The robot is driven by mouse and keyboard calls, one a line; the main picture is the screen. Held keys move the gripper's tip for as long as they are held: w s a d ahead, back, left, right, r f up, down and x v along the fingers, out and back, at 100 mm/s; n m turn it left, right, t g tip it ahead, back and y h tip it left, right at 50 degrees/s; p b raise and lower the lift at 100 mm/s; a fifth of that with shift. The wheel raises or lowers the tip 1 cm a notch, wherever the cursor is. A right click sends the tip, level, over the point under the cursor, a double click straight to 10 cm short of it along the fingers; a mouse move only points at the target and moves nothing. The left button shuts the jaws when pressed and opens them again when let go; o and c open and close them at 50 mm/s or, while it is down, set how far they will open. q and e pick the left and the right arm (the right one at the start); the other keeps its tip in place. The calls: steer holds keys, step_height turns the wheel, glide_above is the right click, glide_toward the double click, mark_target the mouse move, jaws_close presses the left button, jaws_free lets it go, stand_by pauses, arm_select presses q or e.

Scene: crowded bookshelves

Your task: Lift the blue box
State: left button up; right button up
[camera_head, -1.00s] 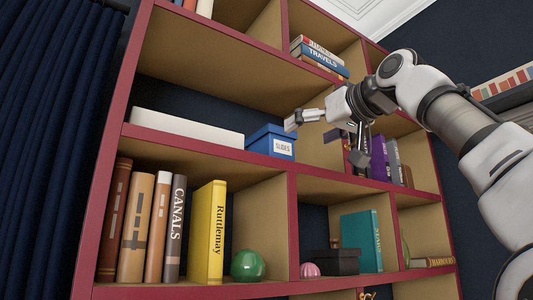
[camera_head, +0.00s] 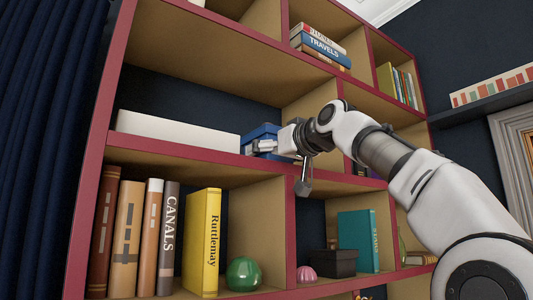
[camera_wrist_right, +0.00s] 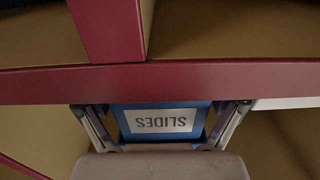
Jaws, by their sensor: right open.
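The blue box (camera_head: 259,133) with a lid sits on the middle shelf, at the right end of a long white block. My right gripper (camera_head: 268,148) is open in front of it and covers part of its front. In the right wrist view the box (camera_wrist_right: 160,105) appears upside down with its white "SLIDES" label. There the gripper's fingers (camera_wrist_right: 160,128) stand on the left and right of the box front. I cannot tell whether they touch it. My left gripper is not in view.
The long white block (camera_head: 178,132) lies left of the box. The red shelf edge (camera_head: 200,154) runs just below it, and a divider stands behind my right arm. Below are several upright books, a green ball (camera_head: 244,273) and a dark box (camera_head: 333,263).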

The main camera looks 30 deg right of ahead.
steer(key=c, duration=0.3)
steer(key=shift+s, duration=0.1)
steer(key=c, duration=0.5)
steer(key=shift+s+r, duration=0.15)
steer(key=shift+s, duration=0.2)
steer(key=shift+c, duration=0.2)
steer(key=shift+s+d+f+b, duration=0.1)
steer(key=shift+s+b, duration=0.25)
steer(key=shift+s, duration=0.15)
steer(key=shift+s+d+f+b, duration=0.1)
steer(key=shift+s+b, duration=0.25)
steer(key=shift+s, duration=0.1)
steer(key=s+b, duration=0.5)
steer(key=s, duration=0.6)
steer(key=shift+s+d+r+b, duration=0.15)
steer(key=shift+s+d+b, duration=0.25)
